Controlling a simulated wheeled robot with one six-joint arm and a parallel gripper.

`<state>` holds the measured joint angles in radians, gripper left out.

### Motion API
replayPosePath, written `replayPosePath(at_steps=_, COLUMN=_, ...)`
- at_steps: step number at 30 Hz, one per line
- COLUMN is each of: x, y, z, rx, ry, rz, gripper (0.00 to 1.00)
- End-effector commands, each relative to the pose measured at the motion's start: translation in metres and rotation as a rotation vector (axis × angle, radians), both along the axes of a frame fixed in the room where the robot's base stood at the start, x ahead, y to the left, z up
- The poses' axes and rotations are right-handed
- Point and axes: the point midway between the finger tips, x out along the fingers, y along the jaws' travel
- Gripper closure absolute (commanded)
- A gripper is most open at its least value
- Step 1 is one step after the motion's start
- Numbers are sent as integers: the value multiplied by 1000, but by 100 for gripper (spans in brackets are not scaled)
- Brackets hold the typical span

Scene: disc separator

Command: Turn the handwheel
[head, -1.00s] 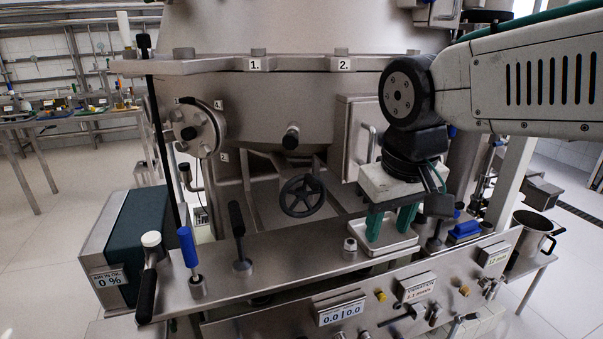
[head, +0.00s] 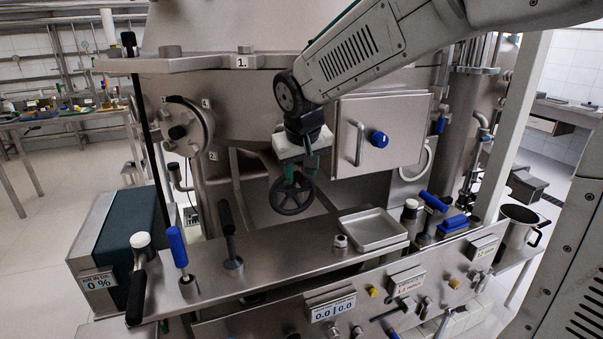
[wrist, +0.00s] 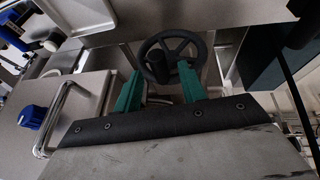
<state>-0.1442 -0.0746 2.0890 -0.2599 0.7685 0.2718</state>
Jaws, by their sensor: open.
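The handwheel (head: 292,194) is a black spoked wheel under the machine's steel body, behind the steel shelf. It also shows in the wrist view (wrist: 171,44), just beyond the fingertips. My gripper (head: 294,180) has green fingers and hangs down at the upper part of the wheel in the head view. In the wrist view my gripper (wrist: 158,78) is open, its two fingers apart with the lower part of the wheel's rim between or just beyond them. I cannot tell whether either finger touches the rim.
A steel tray (head: 373,229) sits on the shelf (head: 215,288). Black and blue levers (head: 181,252) stand at the shelf's left. A hatch door (head: 382,135) with a blue knob is right of my gripper.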

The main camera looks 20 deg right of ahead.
Motion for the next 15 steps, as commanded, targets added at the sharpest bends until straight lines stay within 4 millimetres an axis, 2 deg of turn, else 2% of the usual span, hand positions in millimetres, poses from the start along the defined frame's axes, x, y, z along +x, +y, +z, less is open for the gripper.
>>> replayPosePath(at_steps=3, x=3, y=-1, z=-9, rx=0, ry=1, rz=0, gripper=59)
replayPosePath(at_steps=12, x=4, y=-2, z=-11, rx=0, ry=0, rz=0, gripper=59)
replayPosePath(at_steps=15, x=4, y=-2, z=-11, rx=0, ry=0, rz=0, gripper=87)
